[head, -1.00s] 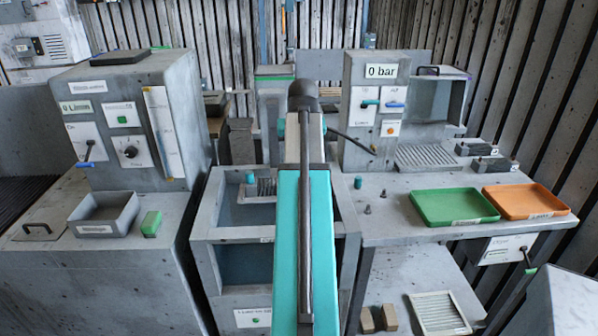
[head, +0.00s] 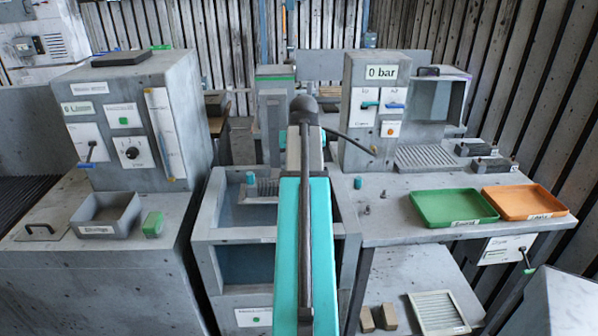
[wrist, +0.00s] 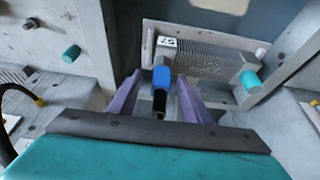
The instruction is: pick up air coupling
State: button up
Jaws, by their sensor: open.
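The air coupling is most likely the blue fitting with a black end (wrist: 160,84) in the wrist view. It stands between the two purple fingers of my gripper (wrist: 154,98). The fingers are open, one on each side of it; I cannot tell whether either touches it. Behind it is a finned grey block (wrist: 205,62) with a tag reading 57 and a teal cap (wrist: 249,80) at its right end. In the head view my teal arm hides my gripper and the blue fitting.
The finned block lies in a grey basin (head: 232,235). Beside it is a bench (head: 400,225) with a teal cap (head: 357,183), small pegs, a green tray (head: 455,222) and an orange tray (head: 540,216). A black hose (head: 350,140) hangs by the 0 bar panel (head: 380,72).

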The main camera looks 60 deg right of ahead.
jog(key=shift+f, duration=0.25)
dwell(0.4)
grip_shut()
jog(key=shift+d+r, duration=0.1)
jog(key=shift+w+r+b, duration=0.1)
jog(key=shift+r+b, duration=0.4)
jog(key=shift+r, duration=1.2)
jog(key=shift+s+a, duration=0.3)
jog(key=shift+a, duration=0.1)
jog(key=s+a+r+b, duration=0.1)
jog(key=s+a+b, duration=0.2)
jog(key=s+a, duration=0.5)
jog(key=shift+s+a+r+b, duration=0.15)
jog(key=shift+s+a+b, duration=0.15)
jog(key=shift+a, duration=1.9)
